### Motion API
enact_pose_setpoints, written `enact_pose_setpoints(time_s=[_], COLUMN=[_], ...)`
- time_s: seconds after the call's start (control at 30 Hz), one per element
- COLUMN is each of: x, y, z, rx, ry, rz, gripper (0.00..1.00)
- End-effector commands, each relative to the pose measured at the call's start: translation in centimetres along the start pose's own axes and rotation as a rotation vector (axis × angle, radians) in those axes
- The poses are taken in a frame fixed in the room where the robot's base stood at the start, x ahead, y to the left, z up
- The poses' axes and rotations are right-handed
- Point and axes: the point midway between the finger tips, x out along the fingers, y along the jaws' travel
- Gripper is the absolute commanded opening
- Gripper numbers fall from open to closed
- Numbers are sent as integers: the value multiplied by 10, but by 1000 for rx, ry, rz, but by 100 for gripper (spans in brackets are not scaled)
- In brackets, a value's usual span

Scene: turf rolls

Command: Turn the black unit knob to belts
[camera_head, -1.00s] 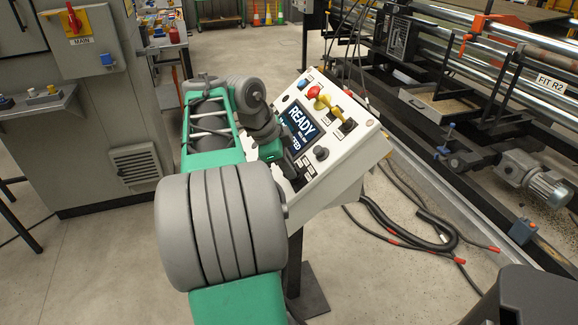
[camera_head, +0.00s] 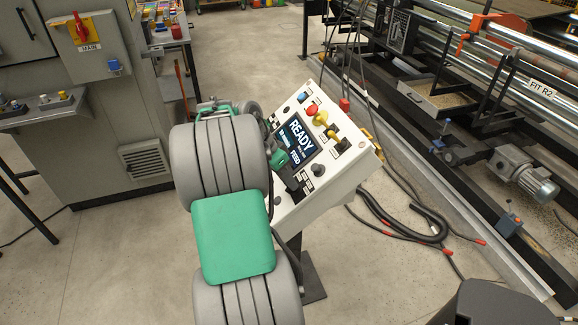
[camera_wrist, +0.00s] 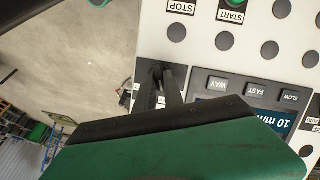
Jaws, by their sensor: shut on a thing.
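The white control panel (camera_head: 335,182) is tilted on a stand, with a lit display (camera_head: 298,138) reading READY and FEED. In the wrist view the panel appears upside down. There my gripper (camera_wrist: 163,76) has its dark fingers close together around a small black knob (camera_wrist: 158,69), mostly hidden between them. The knob's pointer and setting labels cannot be read.
On the panel are a red button (camera_head: 311,109), a yellow handle (camera_head: 321,118), a black selector (camera_head: 342,146) and a black knob (camera_head: 317,170). A grey cabinet (camera_head: 100,130) stands left. A roller machine (camera_head: 470,90) is right. Cables (camera_head: 400,225) lie on the floor.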

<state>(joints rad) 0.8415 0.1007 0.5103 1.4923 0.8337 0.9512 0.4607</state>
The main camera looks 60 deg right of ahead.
Motion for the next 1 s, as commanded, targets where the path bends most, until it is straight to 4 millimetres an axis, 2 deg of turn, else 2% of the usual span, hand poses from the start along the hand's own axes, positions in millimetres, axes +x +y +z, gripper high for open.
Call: enact_pose_setpoints(time_s=[0.03,0.5,1.0], x=[-9,-6,0], y=[2,-3,-7], z=[-3,-1,2], rx=[-42,-446,-650], ry=[-1,0,1], rz=[15,127,183], gripper=[0,0,0])
